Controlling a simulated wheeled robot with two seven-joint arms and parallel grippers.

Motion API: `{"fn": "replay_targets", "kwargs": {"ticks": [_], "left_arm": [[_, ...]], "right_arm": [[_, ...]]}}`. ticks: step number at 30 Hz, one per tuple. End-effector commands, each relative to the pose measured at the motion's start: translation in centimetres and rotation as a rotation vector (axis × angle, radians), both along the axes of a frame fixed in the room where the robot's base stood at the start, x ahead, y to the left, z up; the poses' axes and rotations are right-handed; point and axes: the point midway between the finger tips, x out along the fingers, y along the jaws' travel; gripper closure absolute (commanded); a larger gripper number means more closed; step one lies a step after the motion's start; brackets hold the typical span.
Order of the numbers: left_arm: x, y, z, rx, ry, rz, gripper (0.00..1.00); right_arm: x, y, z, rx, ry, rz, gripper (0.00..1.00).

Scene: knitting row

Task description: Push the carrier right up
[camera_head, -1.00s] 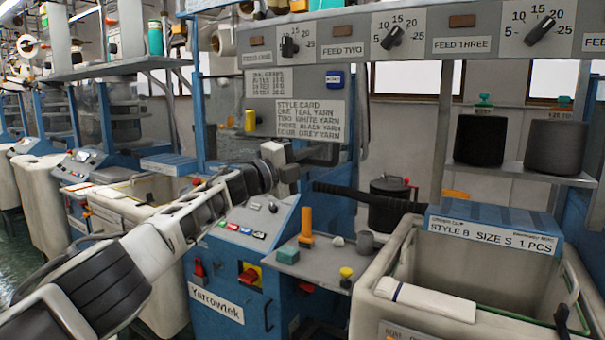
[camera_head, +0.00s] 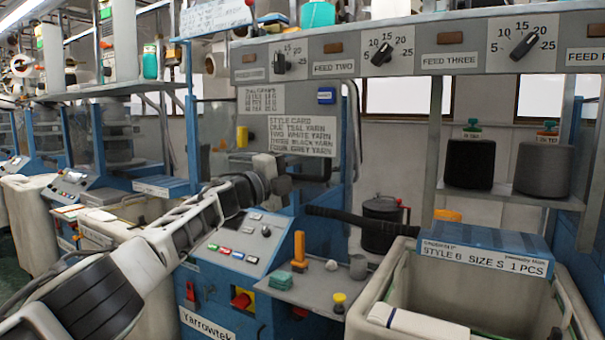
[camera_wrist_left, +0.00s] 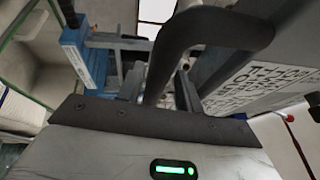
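My left gripper (camera_head: 283,184) is at the end of the arm from the left, in front of the grey panel of the knitting machine (camera_head: 298,100). Its fingers are small and partly hidden in the head view. In the left wrist view a dark bent handle (camera_wrist_left: 212,33) rises close in front of the gripper and crosses the middle. It appears to be part of the carrier, but most of the carrier is hidden. I cannot tell whether the fingers touch or hold the handle. My right gripper is in neither current view.
A blue Yarrowtek console (camera_head: 235,244) and a grey shelf (camera_head: 330,281) with small tools stand below. A black ribbed bar (camera_head: 360,218) runs toward the pale bin (camera_head: 470,280) at right. Two dark yarn cones (camera_head: 470,164) sit on a rear shelf.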

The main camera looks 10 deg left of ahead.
Motion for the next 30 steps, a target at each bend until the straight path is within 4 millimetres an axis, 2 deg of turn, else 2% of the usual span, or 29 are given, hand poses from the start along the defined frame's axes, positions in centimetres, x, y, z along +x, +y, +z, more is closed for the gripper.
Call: {"fn": "replay_targets", "kwargs": {"ticks": [11, 19, 24, 30], "left_arm": [[-0.2, 0.5, -0.6, 0.003, 0.003, -0.001, 0.64], [-2.0, 2.0, -1.3, 0.007, 0.002, -0.003, 0.64], [-3.8, 4.0, -1.6, 0.006, 0.003, 0.000, 0.64], [-6.6, 7.3, -2.4, 0.005, 0.001, 0.002, 0.64]], "right_arm": [[-0.1, 0.1, -0.6, 0.001, 0.004, 0.001, 0.42], [0.0, 0.3, -1.4, 0.008, 0.001, 0.004, 0.42], [0.3, 0.7, -1.1, 0.017, -0.014, 0.007, 0.42], [0.3, 0.8, -1.9, 0.018, -0.010, 0.011, 0.42]]}}
